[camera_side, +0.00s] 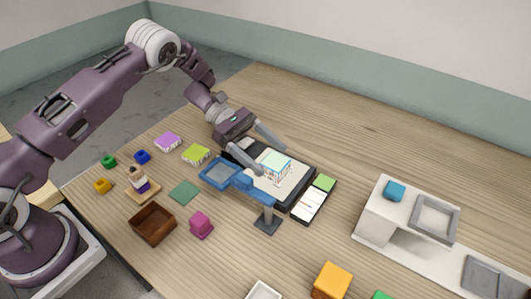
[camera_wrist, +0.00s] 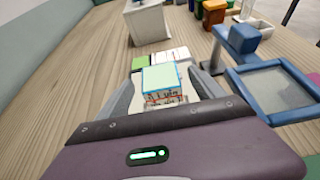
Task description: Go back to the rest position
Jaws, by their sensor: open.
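My gripper (camera_side: 271,158) is open, its two fingers reaching over a dark-rimmed tray (camera_side: 296,193) with a pale inside. A small block (camera_side: 276,165) with a pale green top and patterned sides stands in the tray. In the wrist view the block (camera_wrist: 160,78) sits between the open fingers of my gripper (camera_wrist: 165,72), with gaps on both sides. I cannot tell how high the fingertips are above the tray floor. My arm is stretched out over the table from the left.
A blue framed stand (camera_side: 222,174) rises close beside the gripper. A brown box (camera_side: 152,224), a magenta block (camera_side: 201,225) and several small coloured blocks lie left and in front. A white shelf unit (camera_side: 376,226) stands right. The back of the wooden table (camera_side: 370,130) is clear.

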